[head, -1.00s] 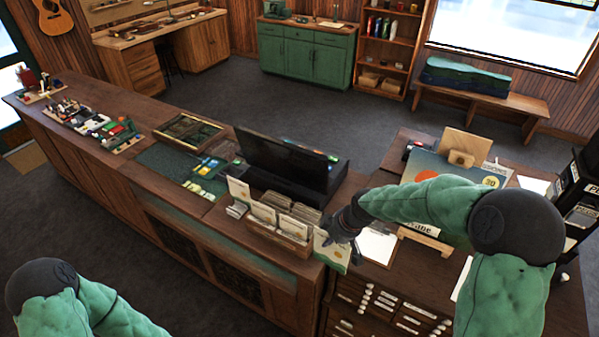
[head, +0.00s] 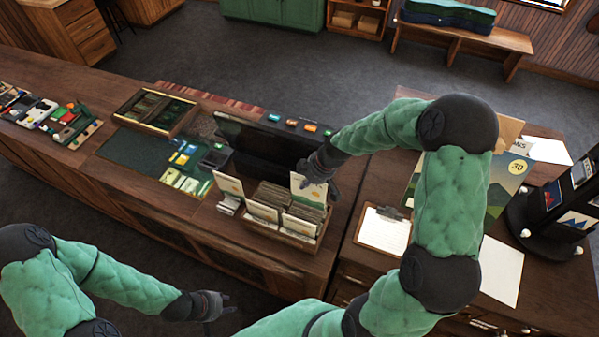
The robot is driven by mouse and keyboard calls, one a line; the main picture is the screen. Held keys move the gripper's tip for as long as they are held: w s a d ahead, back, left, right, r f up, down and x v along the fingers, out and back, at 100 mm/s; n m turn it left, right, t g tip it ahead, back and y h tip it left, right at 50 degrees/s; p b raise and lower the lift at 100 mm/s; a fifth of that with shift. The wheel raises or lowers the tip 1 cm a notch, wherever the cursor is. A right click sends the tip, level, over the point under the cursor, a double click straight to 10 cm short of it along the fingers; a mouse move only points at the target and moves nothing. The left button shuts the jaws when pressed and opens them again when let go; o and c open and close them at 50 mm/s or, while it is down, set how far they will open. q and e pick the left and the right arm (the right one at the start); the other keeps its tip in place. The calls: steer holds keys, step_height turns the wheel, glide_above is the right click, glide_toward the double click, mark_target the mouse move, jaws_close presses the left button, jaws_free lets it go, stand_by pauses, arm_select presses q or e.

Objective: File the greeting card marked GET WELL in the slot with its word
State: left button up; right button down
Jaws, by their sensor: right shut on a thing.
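My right gripper (head: 312,176) is shut on a pale greeting card (head: 307,192) with a green lower part. It holds the card roughly upright at the back right of the wooden card rack (head: 288,237); I cannot tell whether the card's lower edge is inside a slot. The rack stands on the counter with several cards upright in it, and its words are too small to read. The held card's marking is not legible either. My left gripper (head: 221,306) is low in front of the counter, away from the rack, seemingly empty; its finger opening is unclear.
A dark monitor (head: 240,140) stands close behind the rack. A clipboard (head: 384,231) and a white sheet (head: 500,268) lie to the right. A dark display stand (head: 560,210) is at the far right. A framed tray (head: 155,110) and a green mat (head: 135,151) lie left.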

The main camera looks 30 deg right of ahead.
mark_target(304, 194)
step_height(304, 194, down, 3)
steer(key=shift+s+f+b, duration=0.1)
steer(key=shift+b, duration=0.75)
steer(key=shift+f+b, duration=0.85)
steer(key=shift+f, duration=0.65)
steer(key=shift+f+b, duration=3.8)
steer(key=shift+b, duration=0.35)
steer(key=c, duration=1.3)
jaws_free()
steer(key=shift+r, duration=0.1)
